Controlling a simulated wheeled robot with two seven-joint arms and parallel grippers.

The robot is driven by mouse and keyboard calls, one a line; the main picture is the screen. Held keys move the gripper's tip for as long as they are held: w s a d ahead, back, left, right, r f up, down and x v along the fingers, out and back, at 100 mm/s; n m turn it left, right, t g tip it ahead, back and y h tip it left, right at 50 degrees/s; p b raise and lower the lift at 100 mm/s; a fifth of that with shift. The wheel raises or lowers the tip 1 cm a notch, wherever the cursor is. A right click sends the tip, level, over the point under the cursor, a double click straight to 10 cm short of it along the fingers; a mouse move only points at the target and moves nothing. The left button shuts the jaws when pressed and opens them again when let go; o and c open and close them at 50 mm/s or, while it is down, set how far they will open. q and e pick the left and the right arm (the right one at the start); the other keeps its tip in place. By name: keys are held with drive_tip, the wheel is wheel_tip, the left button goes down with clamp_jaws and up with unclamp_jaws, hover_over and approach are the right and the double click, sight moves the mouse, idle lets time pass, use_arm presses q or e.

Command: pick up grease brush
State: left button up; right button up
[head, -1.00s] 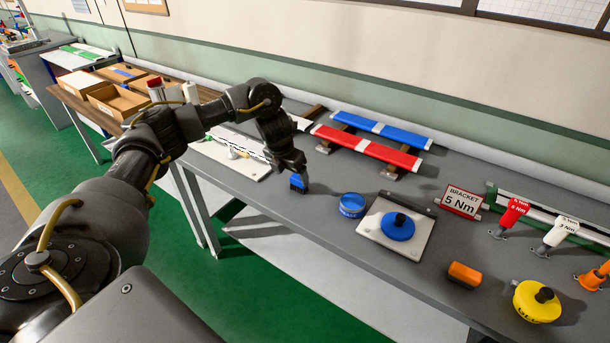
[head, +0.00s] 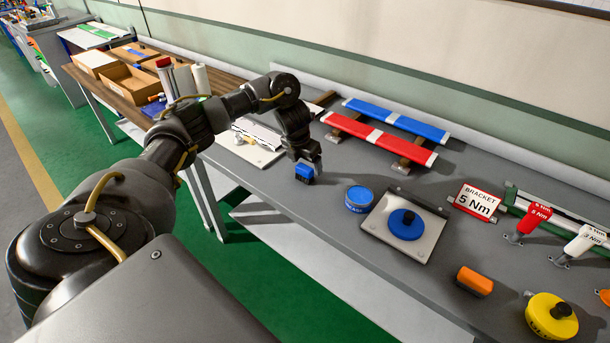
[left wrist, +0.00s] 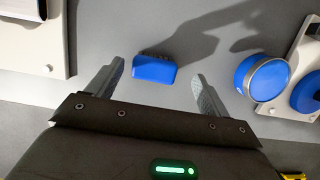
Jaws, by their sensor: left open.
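A small blue block, which I take as the grease brush (head: 304,173), lies on the grey bench near its front edge. My left gripper (head: 311,166) is just above it and partly covers it. In the left wrist view the blue block (left wrist: 154,70) lies between the two spread fingers of the left gripper (left wrist: 158,68), a little beyond the tips. A thin dark fringe shows along its far edge. The fingers are open and hold nothing. How high they are above the block is hard to tell. My right gripper is not in view.
A round blue tin (head: 359,199) stands right of the block, beside a light plate (head: 379,222) with a blue round knobbed part (head: 406,224). An orange block (head: 474,281) and a yellow round part (head: 551,317) lie farther right. Red and blue bars (head: 380,138) stand behind.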

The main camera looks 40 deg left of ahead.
sight(304, 167)
use_arm(q)
drive_tip(key=shift+f, duration=0.1)
drive_tip(key=x, duration=0.1)
drive_tip(key=b+x, duration=0.1)
drive_tip(key=x, duration=0.2)
drive_tip(key=shift+s+a+f, duration=0.15)
drive_tip(key=shift+a+f, duration=0.05)
drive_tip(key=shift+a, duration=0.15)
drive_tip(key=shift+f, duration=0.25)
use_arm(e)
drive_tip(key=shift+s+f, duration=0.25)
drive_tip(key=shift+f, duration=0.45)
use_arm(q)
drive_tip(key=shift+r, duration=0.1)
drive_tip(key=c, duration=1.1)
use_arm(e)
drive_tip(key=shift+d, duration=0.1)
use_arm(q)
drive_tip(key=shift+r, duration=0.1)
